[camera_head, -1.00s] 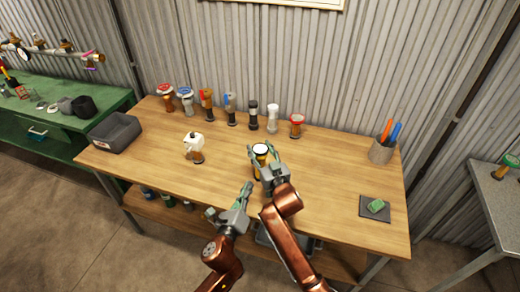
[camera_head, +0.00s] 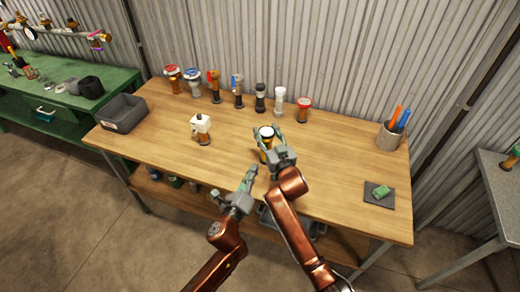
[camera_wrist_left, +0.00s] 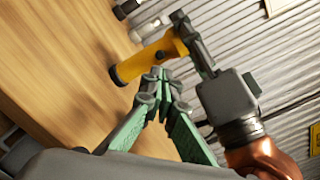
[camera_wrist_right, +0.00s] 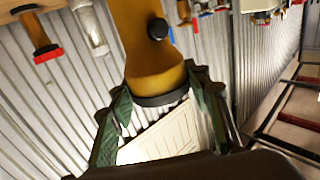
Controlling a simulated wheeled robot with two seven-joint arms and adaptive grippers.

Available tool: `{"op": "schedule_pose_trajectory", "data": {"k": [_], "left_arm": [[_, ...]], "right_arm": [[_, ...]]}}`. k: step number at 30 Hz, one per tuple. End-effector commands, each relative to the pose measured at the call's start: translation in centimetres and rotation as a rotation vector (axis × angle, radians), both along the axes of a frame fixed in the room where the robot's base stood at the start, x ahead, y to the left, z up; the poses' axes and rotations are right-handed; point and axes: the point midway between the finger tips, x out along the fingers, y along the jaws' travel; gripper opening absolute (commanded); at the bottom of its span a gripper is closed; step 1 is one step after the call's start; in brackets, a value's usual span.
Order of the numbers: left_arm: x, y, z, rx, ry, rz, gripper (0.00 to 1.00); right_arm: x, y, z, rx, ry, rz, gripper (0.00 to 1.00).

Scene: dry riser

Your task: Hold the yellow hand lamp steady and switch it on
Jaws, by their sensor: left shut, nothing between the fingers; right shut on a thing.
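The yellow hand lamp (camera_head: 265,144) is upright near the front middle of the wooden bench, its pale round lens facing up. My right gripper (camera_head: 269,137) is shut on it, fingers at its sides near the head. In the right wrist view the lamp (camera_wrist_right: 145,45) shows a black round button (camera_wrist_right: 158,28) and a black ring at the head. My left gripper (camera_head: 251,171) is shut and empty, in front and to the left of the lamp. In the left wrist view its closed tips (camera_wrist_left: 158,76) appear just below the lamp (camera_wrist_left: 145,60). Whether the lamp touches the bench is unclear.
A row of valves and fittings (camera_head: 238,93) stands along the back. A white-topped fitting (camera_head: 201,128) stands left of the lamp. A grey bin (camera_head: 122,112) is at the left end; a pen cup (camera_head: 389,137) and dark pad (camera_head: 379,201) are at the right. Bench around the lamp is clear.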

Motion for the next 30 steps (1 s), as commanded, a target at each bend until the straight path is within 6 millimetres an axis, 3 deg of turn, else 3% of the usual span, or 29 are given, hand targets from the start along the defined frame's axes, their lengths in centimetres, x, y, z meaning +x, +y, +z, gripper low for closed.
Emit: {"op": "schedule_pose_trajectory", "data": {"k": [12,17,25,30], "left_arm": [[0.0,0.0,0.0,-0.673,0.214,0.000,0.00],[0.7,-0.2,0.0,-0.754,0.240,0.000,0.00],[4.4,-1.5,0.0,-0.757,0.242,0.000,0.00],[5.6,-1.8,0.0,-0.756,0.242,0.000,0.00]], "right_arm": [[0.0,0.0,0.0,0.000,0.000,0.000,0.10],[0.0,0.0,0.0,0.000,0.000,0.000,0.10],[0.0,0.0,0.0,0.000,0.000,0.000,0.10],[0.0,0.0,0.0,0.000,0.000,0.000,0.10]]}}
